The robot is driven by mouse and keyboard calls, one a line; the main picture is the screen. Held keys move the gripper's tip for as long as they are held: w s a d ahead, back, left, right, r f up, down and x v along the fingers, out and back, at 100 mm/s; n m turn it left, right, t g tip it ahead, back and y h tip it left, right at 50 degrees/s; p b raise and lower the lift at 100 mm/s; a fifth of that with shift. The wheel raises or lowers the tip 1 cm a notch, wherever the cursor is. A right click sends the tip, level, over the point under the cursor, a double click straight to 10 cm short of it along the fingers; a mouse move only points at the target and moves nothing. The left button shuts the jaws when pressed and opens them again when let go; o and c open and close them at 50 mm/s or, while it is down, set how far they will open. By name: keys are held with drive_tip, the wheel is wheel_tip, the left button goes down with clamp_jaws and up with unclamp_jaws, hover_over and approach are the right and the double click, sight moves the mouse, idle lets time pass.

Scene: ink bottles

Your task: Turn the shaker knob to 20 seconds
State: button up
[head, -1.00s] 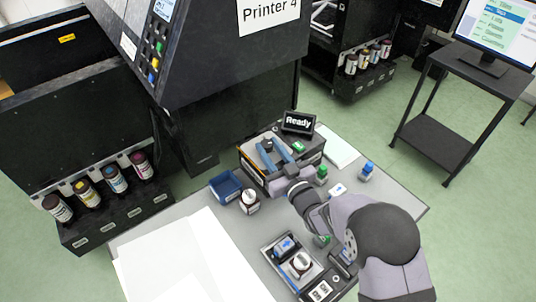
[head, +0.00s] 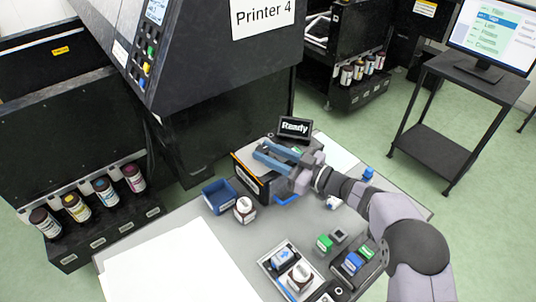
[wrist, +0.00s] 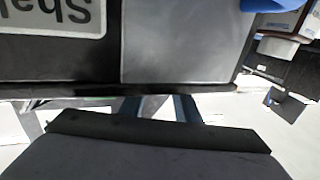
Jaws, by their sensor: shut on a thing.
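The shaker (head: 250,182) is a dark box with an orange-edged front, at the back of the grey table. A small black display (head: 294,127) reading "Ready" stands behind it. My gripper (head: 262,153) reaches over the shaker from the right, its two blue fingers pointing left and a little apart. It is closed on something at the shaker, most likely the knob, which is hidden. In the wrist view, part of an upside-down shaker label (wrist: 52,16) fills the upper left on a dark panel, and the fingers (wrist: 158,108) pass behind its lower edge.
Left of the shaker are a blue bin (head: 220,196) and a white-capped bottle (head: 244,209). A blue-capped bottle (head: 367,174) is right of my arm. White sheets (head: 180,265) cover the left table.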

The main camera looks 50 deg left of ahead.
drive_tip(key=shift+r, duration=0.15)
drive_tip(key=o, duration=1)
drive_tip(key=shift+o, duration=0.2)
drive_tip(key=shift+w+d, duration=0.2)
drive_tip(key=shift+d, duration=0.25)
drive_tip(key=b+v, duration=0.1)
drive_tip(key=v, duration=0.5)
drive_tip(key=shift+d, duration=0.15)
drive_tip(key=shift+w, duration=0.1)
